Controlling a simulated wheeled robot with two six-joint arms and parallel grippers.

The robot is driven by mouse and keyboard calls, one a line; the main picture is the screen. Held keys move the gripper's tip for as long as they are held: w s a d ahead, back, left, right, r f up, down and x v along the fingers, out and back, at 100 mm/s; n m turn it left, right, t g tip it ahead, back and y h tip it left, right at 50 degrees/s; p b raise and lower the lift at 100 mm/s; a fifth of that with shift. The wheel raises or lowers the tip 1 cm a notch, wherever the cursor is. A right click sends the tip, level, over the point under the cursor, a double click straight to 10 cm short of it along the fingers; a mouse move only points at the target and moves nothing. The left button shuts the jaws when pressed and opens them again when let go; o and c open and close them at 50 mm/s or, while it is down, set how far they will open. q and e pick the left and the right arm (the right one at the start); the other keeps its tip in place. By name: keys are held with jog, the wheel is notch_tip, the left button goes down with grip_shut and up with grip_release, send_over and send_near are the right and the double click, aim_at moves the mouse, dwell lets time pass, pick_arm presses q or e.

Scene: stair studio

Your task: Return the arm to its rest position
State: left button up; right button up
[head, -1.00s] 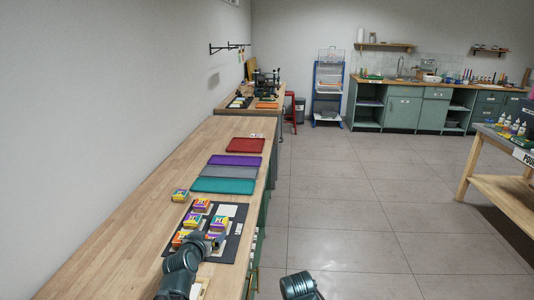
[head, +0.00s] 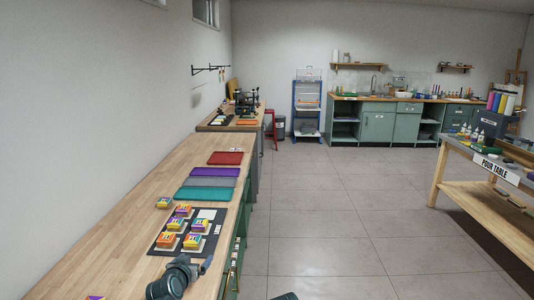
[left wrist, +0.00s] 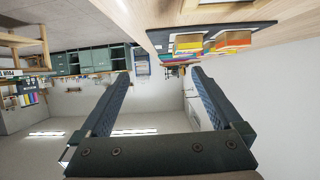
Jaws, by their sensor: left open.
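My left arm comes in at the bottom of the head view, with its left gripper (head: 207,264) just at the near edge of the dark mat. In the left wrist view the two jaws of the left gripper (left wrist: 160,78) stand wide apart with nothing between them. That view is upside down, and the mat (left wrist: 222,34) with colourful boxes shows at its top, beyond the jaws. A small dark part of my other arm shows at the bottom edge of the head view; its gripper is out of frame.
Several colourful boxes (head: 196,241) sit on the dark mat (head: 207,247) on the long wooden bench (head: 130,238). Teal (head: 205,195), grey, purple and red (head: 225,158) trays lie farther along. A pour table (head: 480,160) stands at right. The floor between (head: 330,220) is clear.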

pick_arm(q)
jog(key=d+g, duration=0.1)
jog(key=d, duration=0.1)
jog(key=s+d+f+h+p, duration=0.1)
jog(key=d, duration=0.1)
jog(key=s+d+f+m+g, duration=0.1)
jog(key=d, duration=0.1)
jog(key=shift+s+d+f+g+p, duration=0.15)
jog(key=shift+s+f+g+p, duration=0.05)
jog(key=shift+f+g+p, duration=0.1)
jog(key=s+d+f+m+g+y+p, duration=0.1)
jog(key=s+d+g+p, duration=0.2)
jog(key=s, duration=0.8)
jog(key=s+d+f+m+g+y+p, duration=0.1)
jog(key=s+d+g+y+p, duration=0.1)
jog(key=s+d+g, duration=0.4)
jog(key=s+g+p, duration=0.1)
jog(key=s+g, duration=0.1)
jog(key=s, duration=0.3)
jog(key=shift+s+d+f, duration=0.15)
jog(key=shift+d+f, duration=0.15)
jog(key=shift+d, duration=0.1)
